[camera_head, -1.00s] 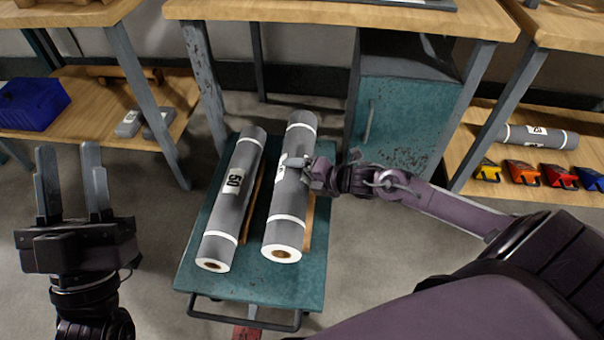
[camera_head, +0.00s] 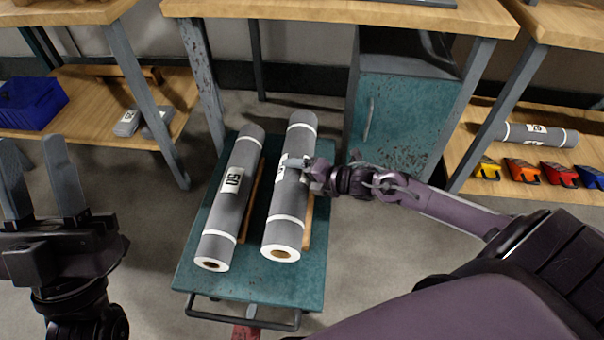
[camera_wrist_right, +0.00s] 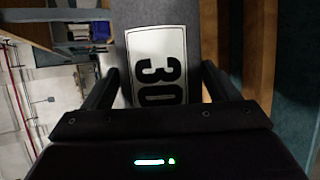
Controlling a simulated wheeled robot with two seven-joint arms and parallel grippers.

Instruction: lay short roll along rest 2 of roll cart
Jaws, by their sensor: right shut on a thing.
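The short roll (camera_head: 283,215), grey with white bands, lies lengthwise over the right-hand wooden rest of the teal roll cart (camera_head: 262,290). Its label 30 (camera_wrist_right: 157,68) shows in the right wrist view. I cannot tell if it touches the rest fully; a wooden strip (camera_head: 307,225) shows along its right side. My right gripper (camera_head: 305,172) is shut on it near mid-length, from the right. Another grey roll (camera_head: 232,195), labelled 50, lies beside it on the left with a gap. My left gripper (camera_head: 40,180) is open and empty, left of the cart.
A teal cabinet (camera_head: 395,125) stands under the workbench behind the cart. A left shelf holds a blue crate (camera_head: 30,103). The cart's handle (camera_head: 245,320) faces me. Floor beside the cart is clear.

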